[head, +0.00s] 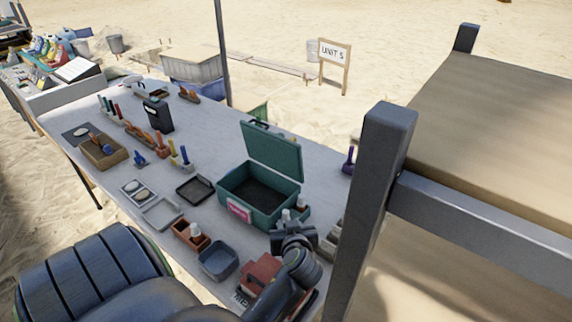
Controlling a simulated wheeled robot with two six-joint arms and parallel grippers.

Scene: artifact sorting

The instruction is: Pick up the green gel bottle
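I cannot make out a green gel bottle for certain among the small items on the table. My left arm comes in from the bottom left, and its gripper (290,232) is at the front right of the table, just in front of the open teal case. Its fingers are small and dark here, so I cannot tell whether they are open or shut, or whether they hold anything. A small white-topped bottle (286,214) shows just beyond the gripper. My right gripper is not in view.
The teal case (237,194) stands open on the table (112,175). A grey bin (218,262), a terracotta tray (189,236) and a red box (261,272) crowd the front edge. A thick grey post (365,190) rises at the right. A black tray (195,188) lies mid-table.

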